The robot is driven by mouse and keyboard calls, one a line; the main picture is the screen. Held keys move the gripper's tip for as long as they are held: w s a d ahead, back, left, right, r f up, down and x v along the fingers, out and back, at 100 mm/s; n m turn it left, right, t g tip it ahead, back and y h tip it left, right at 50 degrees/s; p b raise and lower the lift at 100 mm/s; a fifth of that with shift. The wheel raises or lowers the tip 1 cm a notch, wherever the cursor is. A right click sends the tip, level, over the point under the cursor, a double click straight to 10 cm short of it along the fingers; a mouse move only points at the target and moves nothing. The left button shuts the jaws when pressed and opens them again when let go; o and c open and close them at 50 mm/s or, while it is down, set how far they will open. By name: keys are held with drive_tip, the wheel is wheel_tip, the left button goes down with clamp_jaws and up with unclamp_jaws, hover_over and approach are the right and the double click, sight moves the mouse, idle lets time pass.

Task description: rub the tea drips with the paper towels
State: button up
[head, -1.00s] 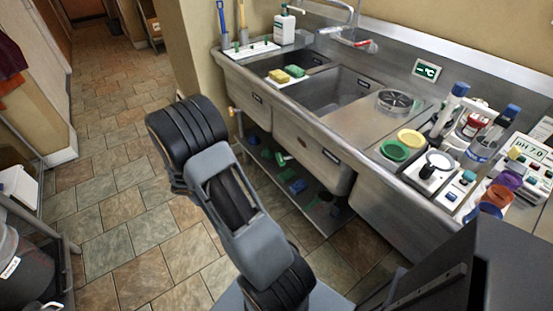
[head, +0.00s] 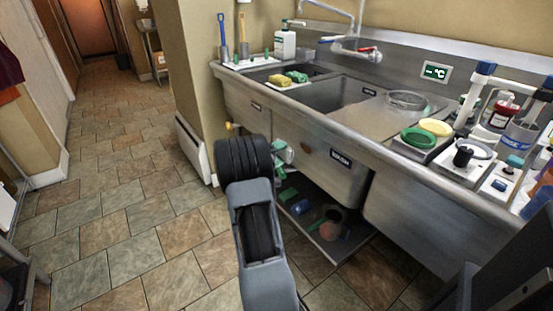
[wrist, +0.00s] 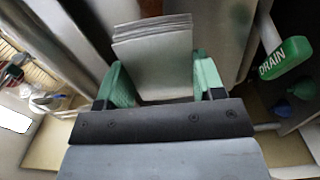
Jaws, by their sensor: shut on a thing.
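In the wrist view my gripper (wrist: 158,82) has its green-padded fingers on either side of a stack of pale grey-white paper towels (wrist: 153,45). The gripper is shut on the stack, which sticks out beyond the fingertips. A metal surface lies close past the towels. In the head view my arm's dark wrist covers most of the gripper. A small brown spot (head: 306,147) shows on the steel sink front, right of the arm; it may be the tea drips, but I cannot tell for sure. No drips are clear in the wrist view.
The steel sink (head: 335,165) has a lower shelf (head: 325,240) with several small items. A green drain label (wrist: 286,58) is right of the towels in the wrist view. Bottles and dishes crowd the right counter. The tiled floor (head: 110,190) at left is clear.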

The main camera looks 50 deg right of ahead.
sight(313, 154)
drive_tip(key=shift+p+x, duration=0.5)
drive_tip(key=shift+x, duration=1.85)
drive_tip(key=shift+b+x, duration=0.55)
drive_tip(key=shift+x, duration=0.45)
drive_tip(key=shift+s+a+f+b, duration=0.1)
drive_tip(key=shift+s+a+b, duration=0.05)
drive_tip(key=shift+s+b, duration=0.25)
drive_tip(key=shift+s+a+f+b, duration=0.1)
drive_tip(key=shift+s+a+b, duration=0.15)
drive_tip(key=shift+s, duration=0.25)
drive_tip(key=shift+s+a+r+b, duration=0.1)
drive_tip(key=shift+s+a+b, duration=0.1)
drive_tip(key=shift+s+b, duration=0.55)
drive_tip(key=shift+s+a+b, duration=0.2)
drive_tip(key=shift+s+b, duration=0.2)
drive_tip(key=shift+s, duration=0.55)
drive_tip(key=shift+s+a+b, duration=0.25)
drive_tip(key=shift+s+b, duration=0.35)
drive_tip(key=shift+s, duration=0.25)
drive_tip(key=shift+b, duration=0.45)
